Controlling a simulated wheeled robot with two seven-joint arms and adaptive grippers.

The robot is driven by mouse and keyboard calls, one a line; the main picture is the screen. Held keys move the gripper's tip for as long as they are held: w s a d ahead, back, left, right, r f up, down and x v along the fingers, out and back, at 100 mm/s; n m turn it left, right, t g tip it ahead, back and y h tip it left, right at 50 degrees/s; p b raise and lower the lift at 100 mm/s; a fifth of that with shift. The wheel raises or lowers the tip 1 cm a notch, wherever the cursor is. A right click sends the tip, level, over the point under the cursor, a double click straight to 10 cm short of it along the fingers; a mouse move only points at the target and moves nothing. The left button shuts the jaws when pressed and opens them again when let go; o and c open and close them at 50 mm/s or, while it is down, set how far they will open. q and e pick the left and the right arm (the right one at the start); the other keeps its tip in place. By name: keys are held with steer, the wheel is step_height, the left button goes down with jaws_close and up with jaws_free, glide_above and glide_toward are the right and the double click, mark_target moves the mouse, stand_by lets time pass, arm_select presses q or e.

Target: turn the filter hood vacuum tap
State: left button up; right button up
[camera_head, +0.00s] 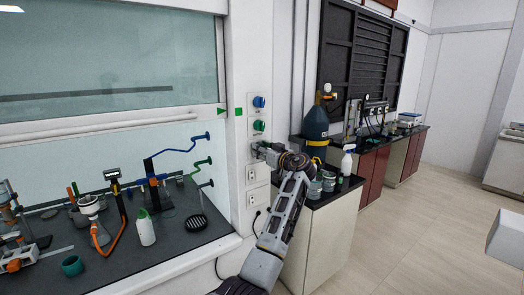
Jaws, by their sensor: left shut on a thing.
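A white post beside the filter hood carries a column of taps. The blue tap (259,101) is at the top and the green tap (259,126) is below it. My left gripper (259,149) reaches up to the post just under the green tap. It is shut on the vacuum tap there, and its fingers hide that tap, so its angle cannot be told. My right gripper is not in view.
The hood sash (110,60) is raised, with glassware, a white bottle (145,228) and stands on the dark worktop. A dark gas cylinder (316,130) and a side bench (318,235) with bottles stand close to my left arm.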

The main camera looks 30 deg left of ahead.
arm_select(q)
steer(key=shift+m, duration=0.5)
steer(key=shift+c, duration=0.2)
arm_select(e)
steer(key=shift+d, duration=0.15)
arm_select(q)
steer(key=shift+m, duration=1.1)
steer(key=m+p, duration=0.1)
steer(key=m, duration=0.3)
steer(key=shift+s+r, duration=0.1)
steer(key=m+p, duration=0.2)
steer(key=m, duration=0.3)
steer(key=shift+r, duration=0.15)
steer(key=m+p, duration=0.2)
steer(key=m, duration=0.1)
steer(key=shift+p, duration=0.3)
steer(key=shift+m+p, duration=0.55)
steer(key=shift+m, duration=0.35)
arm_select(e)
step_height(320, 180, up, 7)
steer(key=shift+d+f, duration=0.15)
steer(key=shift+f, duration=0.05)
